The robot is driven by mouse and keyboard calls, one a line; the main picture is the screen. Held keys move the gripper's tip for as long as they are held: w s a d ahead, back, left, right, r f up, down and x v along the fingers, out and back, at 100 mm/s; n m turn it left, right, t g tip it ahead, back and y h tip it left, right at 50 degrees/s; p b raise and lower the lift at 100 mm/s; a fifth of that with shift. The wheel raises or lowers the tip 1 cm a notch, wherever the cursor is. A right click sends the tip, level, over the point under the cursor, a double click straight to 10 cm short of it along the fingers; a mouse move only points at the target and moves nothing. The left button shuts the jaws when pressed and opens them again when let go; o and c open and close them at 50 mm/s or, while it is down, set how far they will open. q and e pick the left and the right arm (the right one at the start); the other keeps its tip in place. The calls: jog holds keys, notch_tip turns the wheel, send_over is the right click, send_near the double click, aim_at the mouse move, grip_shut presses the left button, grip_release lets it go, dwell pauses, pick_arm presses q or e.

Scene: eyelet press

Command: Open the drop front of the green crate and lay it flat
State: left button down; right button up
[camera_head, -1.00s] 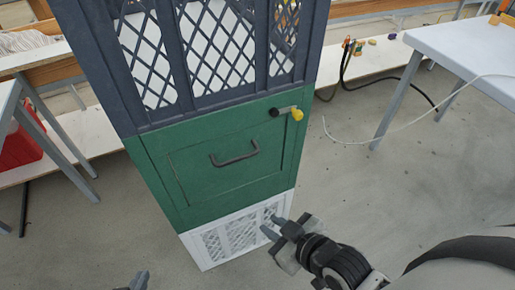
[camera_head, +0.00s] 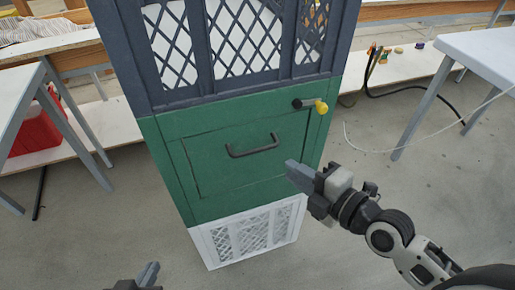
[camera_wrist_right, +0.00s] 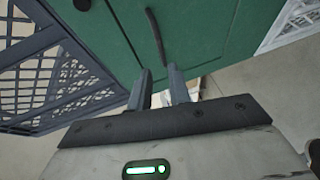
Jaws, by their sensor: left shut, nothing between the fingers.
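The green crate (camera_head: 165,150) stands between a dark crate above and a white crate below. Its drop front (camera_head: 215,175) is upright and closed, with a dark bar handle (camera_head: 253,150), which also shows in the right wrist view (camera_wrist_right: 156,38). A latch with a black pivot and a yellow knob (camera_head: 321,107) lies roughly level at the panel's upper right. My right gripper (camera_head: 290,166) is open and empty, in front of the panel, right of and below the handle. My left gripper (camera_head: 150,270) is shut and empty, low at the bottom edge, clear of the crates.
The dark lattice crate (camera_head: 175,98) is on top and the white lattice crate (camera_head: 208,240) is at the bottom. Tables stand at left (camera_head: 25,85) and right (camera_head: 480,45). A red container (camera_head: 35,130) is at left. The floor before the stack is open.

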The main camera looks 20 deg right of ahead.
aim_at(259, 151)
jog(key=x, duration=1.2)
jog(key=shift+s+p, duration=0.1)
jog(key=shift+p, duration=0.3)
jog(key=shift+c, duration=0.3)
jog(key=shift+f, duration=0.1)
grip_shut()
